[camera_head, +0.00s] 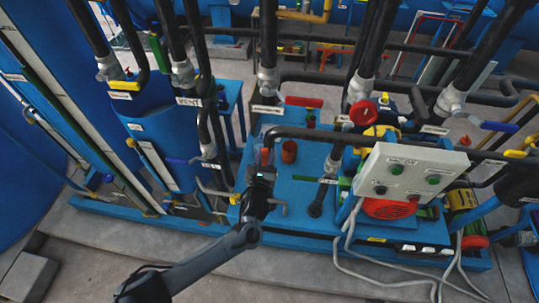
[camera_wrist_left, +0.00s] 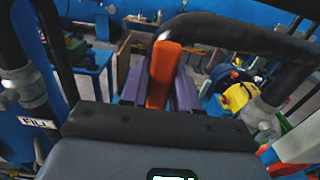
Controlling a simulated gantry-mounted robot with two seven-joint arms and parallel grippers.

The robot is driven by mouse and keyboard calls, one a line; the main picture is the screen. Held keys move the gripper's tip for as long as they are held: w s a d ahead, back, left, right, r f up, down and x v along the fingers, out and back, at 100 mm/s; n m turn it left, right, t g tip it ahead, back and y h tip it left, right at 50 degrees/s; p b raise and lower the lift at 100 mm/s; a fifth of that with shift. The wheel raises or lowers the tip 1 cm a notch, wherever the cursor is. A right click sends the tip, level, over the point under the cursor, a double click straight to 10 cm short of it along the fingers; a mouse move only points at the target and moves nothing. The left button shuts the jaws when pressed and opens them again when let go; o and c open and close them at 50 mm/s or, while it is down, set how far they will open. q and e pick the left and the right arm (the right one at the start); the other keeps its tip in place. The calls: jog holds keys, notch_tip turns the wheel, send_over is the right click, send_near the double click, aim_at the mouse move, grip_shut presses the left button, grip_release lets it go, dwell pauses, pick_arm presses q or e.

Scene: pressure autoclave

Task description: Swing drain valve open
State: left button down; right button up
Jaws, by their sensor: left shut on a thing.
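My left gripper (camera_head: 263,163) reaches in from the bottom of the head view to the blue skid, just left of a red-brown cup-like part (camera_head: 289,151). In the left wrist view, an orange lever handle (camera_wrist_left: 164,70) stands upright between the purple fingers of my left gripper (camera_wrist_left: 160,88), which is shut on it. I take this lever for the drain valve's handle; no drain label is readable. Its valve body is hidden behind the gripper. In the head view only a small orange-red bit of the lever shows at the fingertips. My right gripper is not in view.
A black pipe (camera_head: 330,134) runs close above and right of my left gripper. A grey control box (camera_head: 412,172) stands to the right, beside a red handwheel (camera_head: 363,112). A red lever (camera_head: 304,101) lies behind. A "VENT" label (camera_head: 188,101) marks a left pipe.

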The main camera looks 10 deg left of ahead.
pick_arm(q)
jog(key=shift+d+f, duration=0.1)
dwell(0.3)
jog(key=c, duration=0.9)
grip_release()
jog(key=shift+s, duration=0.1)
jog(key=shift+s, duration=5.35)
